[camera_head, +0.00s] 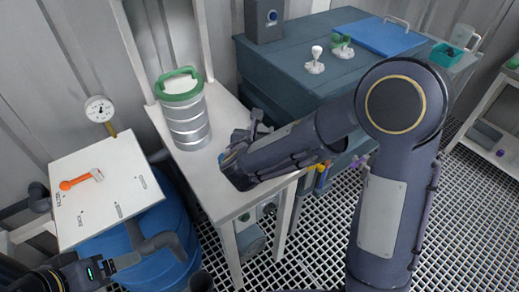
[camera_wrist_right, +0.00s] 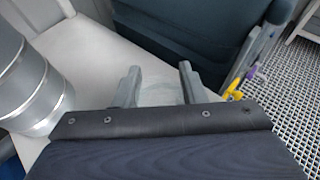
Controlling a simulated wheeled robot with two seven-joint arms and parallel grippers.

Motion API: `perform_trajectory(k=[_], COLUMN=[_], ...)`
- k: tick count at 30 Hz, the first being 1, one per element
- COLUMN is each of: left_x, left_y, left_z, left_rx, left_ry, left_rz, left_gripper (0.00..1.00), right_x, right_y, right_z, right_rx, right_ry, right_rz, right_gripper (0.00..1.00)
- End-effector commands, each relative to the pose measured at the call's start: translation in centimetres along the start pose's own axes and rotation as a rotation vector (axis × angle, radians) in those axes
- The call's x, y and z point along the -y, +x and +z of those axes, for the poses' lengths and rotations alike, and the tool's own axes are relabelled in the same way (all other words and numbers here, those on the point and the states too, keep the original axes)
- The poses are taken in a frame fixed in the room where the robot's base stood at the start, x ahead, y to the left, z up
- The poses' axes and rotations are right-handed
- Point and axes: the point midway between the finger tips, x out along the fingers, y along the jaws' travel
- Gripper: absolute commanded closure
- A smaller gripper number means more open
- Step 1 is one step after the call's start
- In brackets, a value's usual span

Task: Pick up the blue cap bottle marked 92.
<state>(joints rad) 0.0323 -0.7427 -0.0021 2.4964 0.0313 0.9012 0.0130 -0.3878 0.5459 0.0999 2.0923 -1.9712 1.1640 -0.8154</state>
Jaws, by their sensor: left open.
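I cannot make out a blue cap bottle marked 92 in either view. My right gripper (camera_head: 250,124) is over the white bench, just right of a large metal canister with a green lid (camera_head: 182,108). In the right wrist view its two fingers (camera_wrist_right: 158,82) stand apart. A pale grey patch shows between them, and I cannot tell what it is. My left gripper (camera_head: 112,266) is at the lower left, partly cut off, open, in front of a blue barrel (camera_head: 165,215) and away from any bottle.
The white bench (camera_head: 207,172) has bare room in front of the canister. A white panel (camera_head: 125,195) with an orange-handled valve (camera_head: 80,180) and a gauge (camera_head: 99,109) is at left. A dark blue chest (camera_head: 300,62) bears a blue board (camera_head: 381,36). A shelf (camera_head: 490,135) is at right.

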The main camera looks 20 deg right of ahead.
Motion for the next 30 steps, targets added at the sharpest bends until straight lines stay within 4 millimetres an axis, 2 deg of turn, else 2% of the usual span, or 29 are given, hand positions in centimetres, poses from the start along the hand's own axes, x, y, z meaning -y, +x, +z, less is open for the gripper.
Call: perform_trajectory(k=[1, 7, 17, 23, 26, 30], left_x=[0.0, 0.0, 0.0, -0.2, -0.3, -0.5], left_y=[0.0, 0.0, -0.1, -0.5, -0.7, -1.1], left_z=[0.0, 0.0, 0.0, -0.2, -0.3, -0.6], left_rx=[0.000, 0.000, 0.000, 0.000, 0.000, 0.000], left_ry=[0.000, 0.000, 0.000, 0.000, 0.000, 0.000], left_rz=[0.000, 0.000, 0.000, 0.000, 0.000, 0.000], left_gripper=[0.19, 0.19, 0.19, 0.19, 0.19, 0.19], right_x=[0.0, 0.0, 0.0, 0.0, -0.3, -0.6], right_y=[0.0, 0.0, -0.1, -1.0, -2.6, -6.4], right_z=[-0.2, -0.3, 0.0, 2.4, 3.6, 5.6], right_rx=[-0.004, -0.006, -0.008, -0.002, -0.001, 0.000], right_ry=[-0.002, -0.002, -0.003, 0.002, 0.000, 0.002], right_rz=[0.000, 0.000, -0.001, -0.001, 0.005, 0.007], right_gripper=[0.73, 0.99, 1.00, 1.00, 1.00, 1.00])
